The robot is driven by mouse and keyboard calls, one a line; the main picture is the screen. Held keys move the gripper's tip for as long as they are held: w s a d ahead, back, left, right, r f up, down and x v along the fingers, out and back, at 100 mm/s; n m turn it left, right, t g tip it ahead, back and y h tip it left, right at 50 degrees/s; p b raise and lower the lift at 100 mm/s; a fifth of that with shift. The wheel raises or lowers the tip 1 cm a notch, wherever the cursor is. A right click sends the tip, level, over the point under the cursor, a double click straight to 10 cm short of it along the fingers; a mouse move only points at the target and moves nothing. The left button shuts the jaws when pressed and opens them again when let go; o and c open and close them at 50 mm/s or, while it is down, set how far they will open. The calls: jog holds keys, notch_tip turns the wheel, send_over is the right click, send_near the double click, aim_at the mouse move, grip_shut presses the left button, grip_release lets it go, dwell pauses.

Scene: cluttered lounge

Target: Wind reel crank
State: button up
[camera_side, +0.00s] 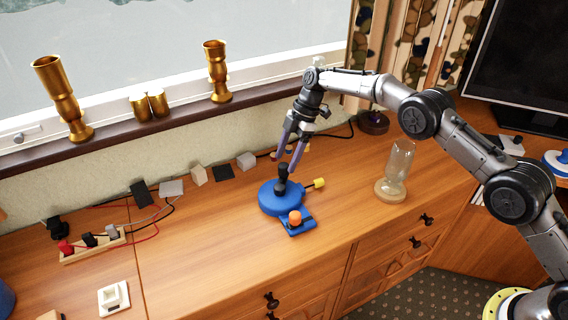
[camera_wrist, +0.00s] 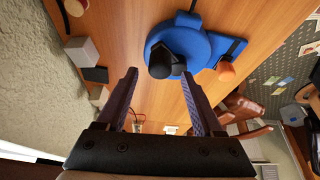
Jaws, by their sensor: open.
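A blue round device (camera_side: 268,202), which appears to be the reel, sits on the wooden cabinet top; it also shows in the wrist view (camera_wrist: 188,38). A black upright handle (camera_side: 282,180), likely the crank, rises from it and shows in the wrist view (camera_wrist: 163,62). A yellow-ended peg (camera_side: 319,183) sticks out to the right. An orange knob (camera_side: 295,217) sits on a blue block at its front. My gripper (camera_side: 287,164) points down, open, with its fingertips close to the handle's top. In the wrist view the handle appears between and beyond the fingertips; contact cannot be told.
A glass jar on a wooden base (camera_side: 396,172) stands right of the reel. Small blocks, such as a white one (camera_side: 246,160), lie behind. A wired strip (camera_side: 92,244) and a white switch (camera_side: 114,297) are at left. The wood around the reel's front is clear.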

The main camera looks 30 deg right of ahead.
jog(key=v, duration=1.1)
jog(key=shift+f, duration=0.1)
